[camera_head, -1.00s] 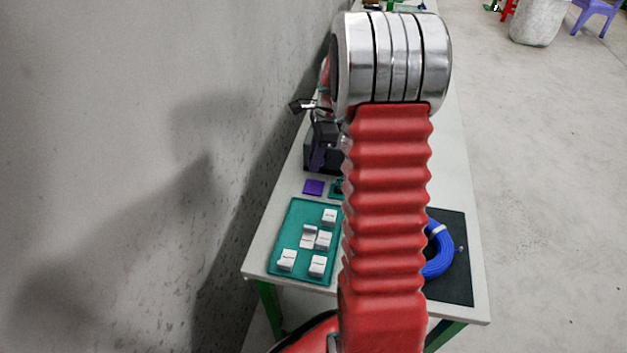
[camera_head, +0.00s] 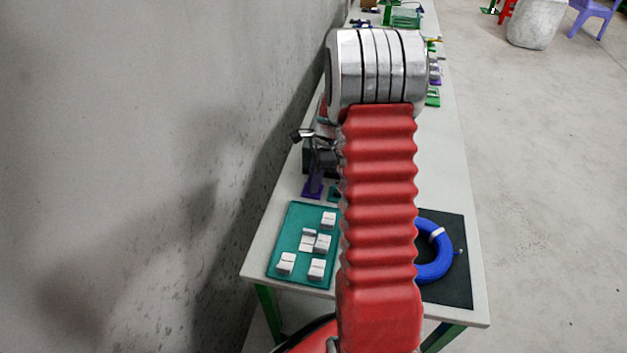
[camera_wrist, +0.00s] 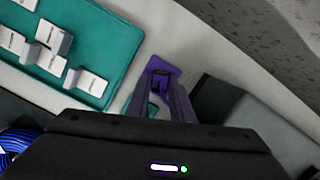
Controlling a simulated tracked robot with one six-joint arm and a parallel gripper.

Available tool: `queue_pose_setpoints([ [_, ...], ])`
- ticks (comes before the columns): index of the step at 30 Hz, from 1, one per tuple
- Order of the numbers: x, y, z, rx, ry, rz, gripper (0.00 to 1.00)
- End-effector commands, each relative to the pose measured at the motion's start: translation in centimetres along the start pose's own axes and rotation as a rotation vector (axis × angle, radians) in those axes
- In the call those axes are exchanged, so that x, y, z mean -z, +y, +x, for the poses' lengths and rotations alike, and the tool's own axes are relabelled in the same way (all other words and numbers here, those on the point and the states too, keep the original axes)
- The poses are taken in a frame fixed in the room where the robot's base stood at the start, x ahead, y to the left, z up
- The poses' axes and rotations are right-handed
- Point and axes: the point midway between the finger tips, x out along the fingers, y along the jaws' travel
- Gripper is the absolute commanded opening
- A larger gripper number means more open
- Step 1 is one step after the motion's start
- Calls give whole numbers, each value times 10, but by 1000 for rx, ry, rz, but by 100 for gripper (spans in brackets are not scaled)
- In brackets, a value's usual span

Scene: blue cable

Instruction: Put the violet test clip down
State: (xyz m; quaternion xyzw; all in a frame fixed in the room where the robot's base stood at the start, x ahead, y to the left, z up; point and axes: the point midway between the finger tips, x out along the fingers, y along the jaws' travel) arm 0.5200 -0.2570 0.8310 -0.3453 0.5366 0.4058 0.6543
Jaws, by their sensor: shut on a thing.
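My gripper (camera_wrist: 160,92) reaches out from the bottom of the wrist view, its two fingers close together around the small dark violet test clip (camera_wrist: 161,79). The clip is mostly hidden between the fingers. Its tip is over a flat violet square (camera_wrist: 163,66) on the table, and I cannot tell whether it touches the square. In the head view my gripper (camera_head: 315,174) is low beside the red arm, pointing down at the violet square (camera_head: 311,193), which is partly covered.
A teal tray (camera_head: 283,233) with several white blocks lies close in front of the violet square. A blue cable coil (camera_head: 440,262) lies on a black mat (camera_head: 458,288) at the right. A wall runs along the left side. Small items stand at the table's far end.

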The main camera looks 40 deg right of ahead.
Motion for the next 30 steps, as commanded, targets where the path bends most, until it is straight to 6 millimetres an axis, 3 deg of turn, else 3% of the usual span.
queue_pose_setpoints([
  [10,0,0,2,0,0,-1,1],
  [11,0,0,2,1,0,-1,22],
  [18,0,0,2,1,0,-1,39],
  [30,0,-1,-5,2,0,-1,39],
])
